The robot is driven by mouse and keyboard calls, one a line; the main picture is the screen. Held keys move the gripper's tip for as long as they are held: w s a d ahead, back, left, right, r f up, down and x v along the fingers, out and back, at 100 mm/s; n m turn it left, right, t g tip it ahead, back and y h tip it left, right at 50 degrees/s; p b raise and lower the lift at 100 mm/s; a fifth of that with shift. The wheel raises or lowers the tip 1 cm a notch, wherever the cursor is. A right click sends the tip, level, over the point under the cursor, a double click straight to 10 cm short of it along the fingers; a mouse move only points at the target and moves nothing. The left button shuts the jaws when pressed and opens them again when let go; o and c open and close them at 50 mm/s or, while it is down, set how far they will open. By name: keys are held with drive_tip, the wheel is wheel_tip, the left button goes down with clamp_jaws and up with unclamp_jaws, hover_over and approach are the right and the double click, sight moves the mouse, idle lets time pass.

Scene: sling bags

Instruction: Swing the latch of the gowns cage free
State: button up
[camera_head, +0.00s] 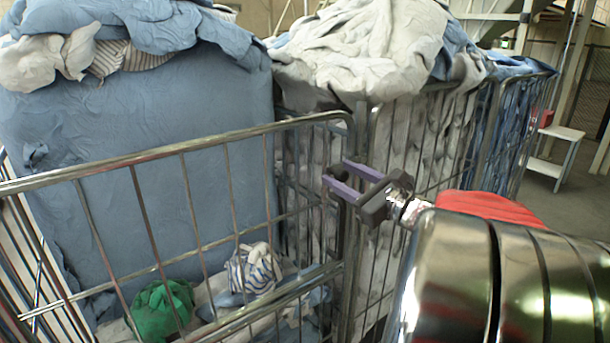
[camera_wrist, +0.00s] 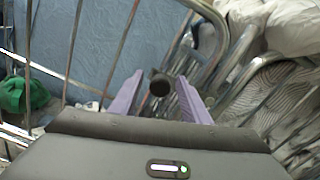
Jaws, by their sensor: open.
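A front wire cage (camera_head: 197,146) with a rounded metal rail holds a few bags low inside; no label shows which cage is the gowns cage. My gripper (camera_head: 337,173) is open, its two purple fingers at the front cage's right corner post. In the wrist view my gripper (camera_wrist: 160,76) shows its fingers on either side of a dark round knob (camera_wrist: 159,86), which looks like the latch's end. I see no clear contact between fingers and knob. The rest of the latch is hard to make out among the bars.
A green bag (camera_head: 163,305) and a striped bag (camera_head: 254,268) lie in the front cage. A tall blue bundle (camera_head: 140,140) stands behind it. A cage with white linen (camera_head: 365,45) stands close behind the gripper. Floor (camera_head: 565,215) is open at right.

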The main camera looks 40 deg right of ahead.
drive_tip(key=shift+c, duration=0.5)
clamp_jaws()
drive_tip(key=shift+d, duration=0.15)
